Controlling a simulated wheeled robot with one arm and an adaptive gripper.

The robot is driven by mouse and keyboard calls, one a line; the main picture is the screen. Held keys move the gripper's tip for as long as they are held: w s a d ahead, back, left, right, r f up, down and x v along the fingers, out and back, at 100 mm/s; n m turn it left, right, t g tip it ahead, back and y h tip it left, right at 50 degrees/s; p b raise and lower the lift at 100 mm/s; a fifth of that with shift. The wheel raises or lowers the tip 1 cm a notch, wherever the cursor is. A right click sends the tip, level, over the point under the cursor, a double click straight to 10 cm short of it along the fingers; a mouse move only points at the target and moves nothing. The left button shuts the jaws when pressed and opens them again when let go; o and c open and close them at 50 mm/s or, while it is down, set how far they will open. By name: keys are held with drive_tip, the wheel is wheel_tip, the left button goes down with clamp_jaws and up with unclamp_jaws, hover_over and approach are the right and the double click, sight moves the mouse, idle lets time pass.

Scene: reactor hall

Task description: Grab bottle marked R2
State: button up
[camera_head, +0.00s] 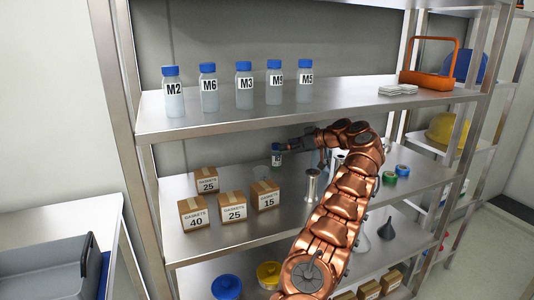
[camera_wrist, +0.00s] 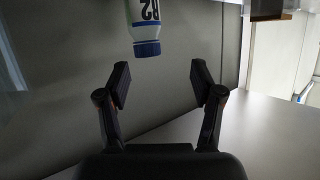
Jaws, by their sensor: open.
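A small clear bottle with a blue cap and a white label (camera_head: 276,155) is at the middle shelf level, at the tip of my arm. In the wrist view the bottle (camera_wrist: 146,20) appears upside down at the top edge, partly cut off; its label seems to read R2. My gripper (camera_wrist: 160,84) is open, with its two fingers apart and nothing between them. The bottle is beyond the fingertips, roughly in line with the gap, a little left of its middle. In the head view my gripper (camera_head: 287,147) is small and close beside the bottle.
Several blue-capped bottles marked M (camera_head: 244,88) stand on the upper shelf (camera_head: 320,97), above my arm. Gasket boxes (camera_head: 232,206) stand left on the middle shelf, and a metal flanged cylinder (camera_head: 312,186) stands near my arm. Tape rolls (camera_head: 402,170) lie to the right.

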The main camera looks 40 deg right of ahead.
sight(276, 144)
drive_tip(key=shift+h, duration=0.4)
drive_tip(key=shift+d+p+x, duration=0.25)
drive_tip(key=shift+p+x, duration=0.2)
drive_tip(key=shift+x, duration=0.75)
drive_tip(key=shift+d+p+x, duration=0.2)
drive_tip(key=shift+p+x, duration=0.25)
drive_tip(key=shift+x, duration=0.7)
drive_tip(key=shift+d+p+x, duration=0.25)
drive_tip(key=shift+p+x, duration=0.2)
drive_tip(key=shift+x, duration=0.75)
drive_tip(key=shift+w+f, duration=0.1)
drive_tip(key=c, duration=1.2)
